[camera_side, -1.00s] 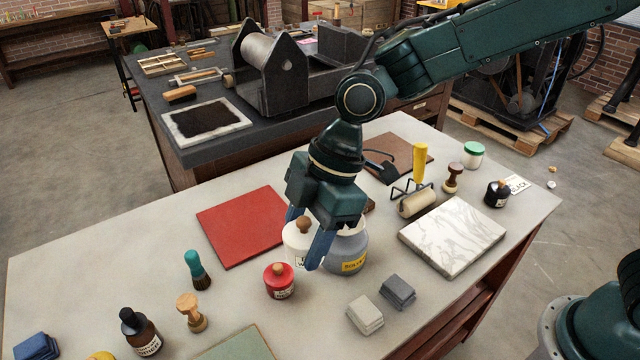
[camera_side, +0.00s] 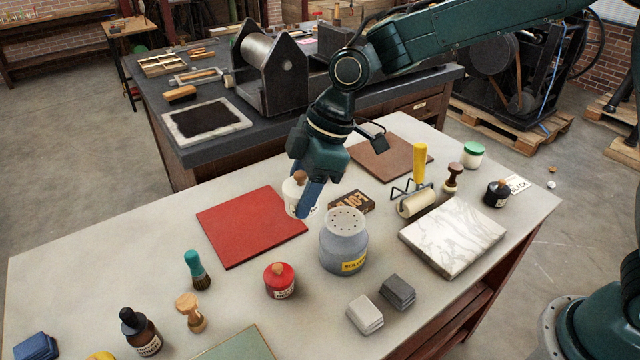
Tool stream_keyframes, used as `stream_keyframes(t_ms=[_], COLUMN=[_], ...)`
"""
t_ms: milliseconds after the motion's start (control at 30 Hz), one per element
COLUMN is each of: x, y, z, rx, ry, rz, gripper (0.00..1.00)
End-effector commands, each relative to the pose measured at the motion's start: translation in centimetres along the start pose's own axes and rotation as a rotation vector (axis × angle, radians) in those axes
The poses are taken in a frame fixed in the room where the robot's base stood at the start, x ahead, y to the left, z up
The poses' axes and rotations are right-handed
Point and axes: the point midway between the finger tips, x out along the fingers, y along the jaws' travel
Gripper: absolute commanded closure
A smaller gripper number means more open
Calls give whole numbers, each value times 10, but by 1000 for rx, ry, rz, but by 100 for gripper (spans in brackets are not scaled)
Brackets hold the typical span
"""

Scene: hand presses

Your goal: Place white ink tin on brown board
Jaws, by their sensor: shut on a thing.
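My gripper (camera_side: 304,192) is shut on the white ink tin (camera_side: 296,189), a white tin with a wooden knob. The near blue finger covers part of the tin. The tin is at the right edge of the red board (camera_side: 245,225) in the picture and looks held above the table, though its exact height is hard to tell. The brown board (camera_side: 375,162) lies flat on the table, behind and to the right of my gripper. My arm covers part of its far left side.
A grey solvent jar (camera_side: 343,240) stands just in front of my gripper. A dark block with letters (camera_side: 352,202) lies between gripper and brown board. A red tin (camera_side: 280,281) and a marble slab (camera_side: 452,236) are nearer the front.

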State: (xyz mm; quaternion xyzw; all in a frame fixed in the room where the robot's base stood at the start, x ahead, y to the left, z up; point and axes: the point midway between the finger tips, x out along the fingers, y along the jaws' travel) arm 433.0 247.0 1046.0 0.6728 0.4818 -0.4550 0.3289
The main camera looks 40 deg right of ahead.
Motion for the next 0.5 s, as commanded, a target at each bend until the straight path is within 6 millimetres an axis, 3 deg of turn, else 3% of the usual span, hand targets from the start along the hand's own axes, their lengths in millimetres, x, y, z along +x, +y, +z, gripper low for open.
stream_keyframes(t_ms=[100,500], x=[-8,-42], y=[46,175], z=[16,92], rx=[114,484], ry=[-4,-12], rz=[50,200], gripper=[81,81])
